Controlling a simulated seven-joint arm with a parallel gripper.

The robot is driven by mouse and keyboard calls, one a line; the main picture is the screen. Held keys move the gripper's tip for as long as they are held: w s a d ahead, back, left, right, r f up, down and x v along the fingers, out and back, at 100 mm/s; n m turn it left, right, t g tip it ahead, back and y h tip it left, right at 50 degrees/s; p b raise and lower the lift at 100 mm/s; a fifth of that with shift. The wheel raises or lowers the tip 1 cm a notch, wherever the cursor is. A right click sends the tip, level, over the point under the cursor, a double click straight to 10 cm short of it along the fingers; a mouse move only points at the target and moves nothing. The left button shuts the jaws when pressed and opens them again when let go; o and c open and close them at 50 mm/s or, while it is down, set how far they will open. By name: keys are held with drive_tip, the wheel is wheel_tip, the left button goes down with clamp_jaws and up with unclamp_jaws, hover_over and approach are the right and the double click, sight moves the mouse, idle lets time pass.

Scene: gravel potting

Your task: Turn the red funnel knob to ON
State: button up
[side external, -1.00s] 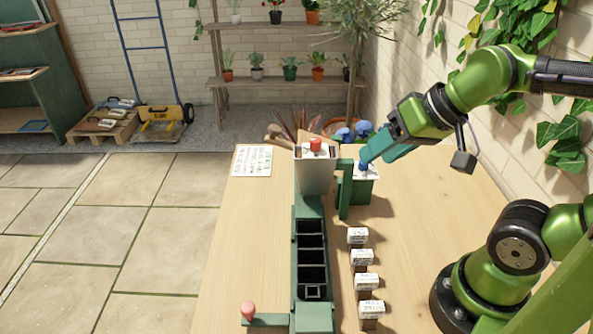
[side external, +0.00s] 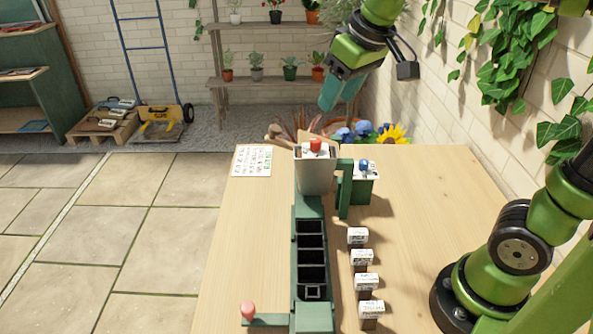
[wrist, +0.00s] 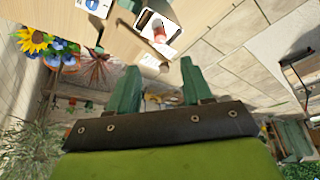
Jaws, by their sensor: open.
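The red funnel knob (side external: 316,145) sits on a white plate on top of the pale grey funnel (side external: 315,175), at the far end of the green channel. It also shows in the wrist view (wrist: 158,32), beyond my fingertips. The plate's lettering is too small to read, so I cannot tell the knob's setting. My gripper (side external: 327,105) is raised above and behind the funnel, apart from the knob. In the wrist view its two green fingers (wrist: 158,78) are spread with nothing between them.
A blue knob (side external: 364,165) sits on a green box (side external: 366,190) right of the funnel. A green channel (side external: 312,250) runs toward the front, with several labelled blocks (side external: 362,257) beside it. A printed sheet (side external: 252,160) lies left. The right tabletop (side external: 430,200) is clear.

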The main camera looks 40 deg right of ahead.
sight(316, 140)
drive_tip(key=x, duration=1.1)
drive_tip(key=shift+w+f, duration=0.15)
drive_tip(key=shift+f, duration=0.1)
drive_tip(key=shift+c, duration=0.3)
clamp_jaws()
